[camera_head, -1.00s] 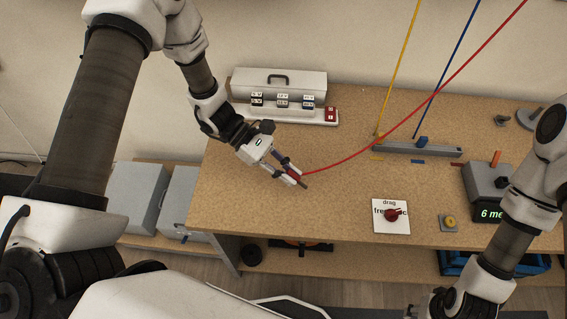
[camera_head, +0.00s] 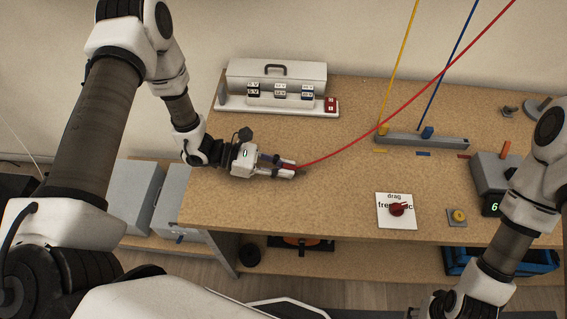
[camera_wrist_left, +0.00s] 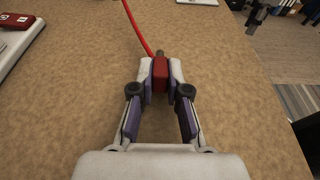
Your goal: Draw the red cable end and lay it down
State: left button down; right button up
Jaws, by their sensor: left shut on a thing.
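My left gripper (camera_head: 292,171) is shut on the red cable end (camera_wrist_left: 160,73), over the left part of the wooden bench (camera_head: 330,190). In the left wrist view the red block sits between both fingertips, with a short dark tip beyond it. The red cable (camera_head: 370,130) runs from the gripper up and right, out of the top of the head view. I cannot tell whether the end touches the bench top. My right arm shows at the right, but its fingers cannot be made out.
A grey rail (camera_head: 455,144) holds the yellow (camera_head: 383,130) and blue (camera_head: 428,133) cable ends. A terminal strip (camera_head: 235,104) lies before a grey toolbox (camera_head: 300,75). A white card (camera_head: 386,220) with a red knob and a yellow button (camera_head: 458,216) sit near the front edge.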

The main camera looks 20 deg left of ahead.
pick_arm(q)
jog(key=shift+f, duration=0.2)
jog(key=c, duration=1.1)
grip_release()
jog(key=v, duration=1.2)
